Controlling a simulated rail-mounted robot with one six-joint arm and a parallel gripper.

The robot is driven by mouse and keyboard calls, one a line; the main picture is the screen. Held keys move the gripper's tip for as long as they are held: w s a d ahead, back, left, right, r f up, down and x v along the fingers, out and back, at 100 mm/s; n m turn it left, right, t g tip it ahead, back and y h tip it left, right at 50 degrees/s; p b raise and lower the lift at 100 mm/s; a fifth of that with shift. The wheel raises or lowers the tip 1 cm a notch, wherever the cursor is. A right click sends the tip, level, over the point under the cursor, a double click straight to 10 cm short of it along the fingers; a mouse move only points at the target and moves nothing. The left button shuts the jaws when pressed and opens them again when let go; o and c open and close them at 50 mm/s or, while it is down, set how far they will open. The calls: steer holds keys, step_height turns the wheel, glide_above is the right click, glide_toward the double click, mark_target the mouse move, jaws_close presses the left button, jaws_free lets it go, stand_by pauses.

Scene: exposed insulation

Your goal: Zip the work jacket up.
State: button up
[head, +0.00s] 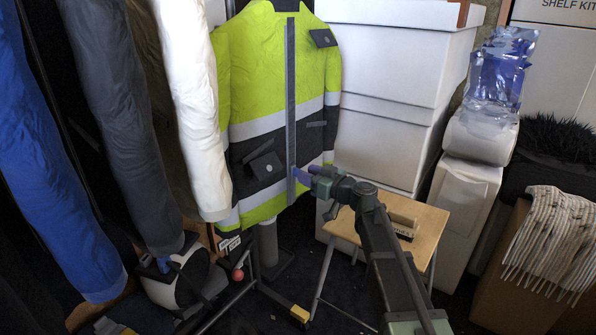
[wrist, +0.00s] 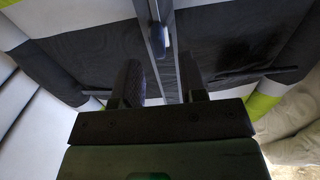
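The work jacket (head: 262,60) hangs upright in the head view, yellow with pale grey bands and dark panels. A grey zip strip (head: 291,90) runs down its front. My gripper (head: 298,174) is at the lower part of this strip, close to the jacket. In the wrist view, my gripper (wrist: 160,80) has its two dark fingers apart, one on each side of the strip. A small dark piece that looks like the zip pull (wrist: 158,38) shows on the strip beyond the fingertips. Nothing shows between the fingers except the strip behind them. Contact with the jacket cannot be told.
Blue, dark and white sleeve-like garments (head: 190,100) hang left of the jacket. White boxes (head: 385,90) stand behind it at right. A small wooden-topped stool (head: 425,225) is beside my arm. A white helmet (head: 178,283) and a dark metal frame are low at left.

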mark_target(298, 169)
steer(key=x, duration=0.4)
steer(key=shift+a, duration=0.15)
jaws_close()
steer(key=r+p, duration=3.8)
steer(key=shift+w+r+p, duration=0.3)
steer(key=shift+r+p, duration=0.05)
steer(key=shift+f, duration=0.1)
